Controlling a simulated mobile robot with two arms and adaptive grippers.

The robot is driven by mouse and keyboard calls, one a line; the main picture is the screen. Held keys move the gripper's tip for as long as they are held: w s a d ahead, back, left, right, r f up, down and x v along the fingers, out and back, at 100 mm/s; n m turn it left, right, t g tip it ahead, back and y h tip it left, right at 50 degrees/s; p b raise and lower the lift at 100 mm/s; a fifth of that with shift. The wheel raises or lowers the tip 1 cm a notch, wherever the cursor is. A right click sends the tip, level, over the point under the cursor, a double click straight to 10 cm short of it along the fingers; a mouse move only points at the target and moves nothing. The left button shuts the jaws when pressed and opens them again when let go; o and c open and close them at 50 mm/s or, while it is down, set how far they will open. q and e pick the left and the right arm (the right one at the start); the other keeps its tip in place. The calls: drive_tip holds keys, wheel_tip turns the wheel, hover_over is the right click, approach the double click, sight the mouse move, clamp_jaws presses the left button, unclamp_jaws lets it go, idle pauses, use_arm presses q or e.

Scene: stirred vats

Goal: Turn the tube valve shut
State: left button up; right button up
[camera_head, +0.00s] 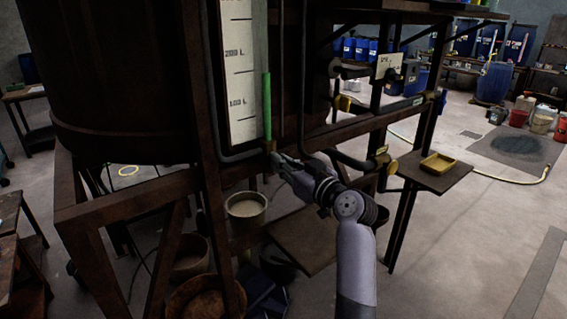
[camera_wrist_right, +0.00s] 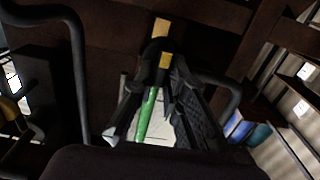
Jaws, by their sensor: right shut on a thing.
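The green sight tube (camera_head: 267,108) stands upright beside a white scale marked in litres. At its lower end is the small tube valve (camera_head: 270,147), brass-yellow in colour. My right gripper (camera_head: 277,160) reaches it from the lower right and is shut on it. In the right wrist view the fingertips (camera_wrist_right: 165,68) meet around the valve's yellow-tipped handle (camera_wrist_right: 166,60), with the green tube (camera_wrist_right: 147,113) showing between the fingers. The fingers hide most of the valve, and I cannot tell its exact angle. My left gripper is in neither view.
A dark pipe (camera_head: 240,157) bends close to the valve, and rusty frame beams (camera_head: 208,120) stand around it. A bucket (camera_head: 246,206) sits below left. A yellow tray (camera_head: 438,163) lies on a small shelf to the right. The floor at the right is mostly open, with a hose across it.

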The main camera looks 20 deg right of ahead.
drive_tip(key=shift+m, duration=0.3)
clamp_jaws()
drive_tip(key=shift+w+d+f+m+p, duration=0.1)
drive_tip(key=shift+d+f+m+p, duration=0.1)
drive_tip(key=shift+m+p, duration=2.2)
drive_tip(key=shift+w+d+f+m+p, duration=0.15)
drive_tip(key=shift+m+p, duration=1.3)
drive_tip(key=shift+m, duration=1.9)
drive_tip(key=shift+s+d+f+m+p, duration=0.1)
drive_tip(key=shift+d+f+m+p, duration=0.1)
drive_tip(key=shift+m+p, duration=2.2)
drive_tip(key=shift+m+b, duration=0.45)
drive_tip(key=shift+m, duration=0.2)
drive_tip(key=o, duration=0.8)
unclamp_jaws()
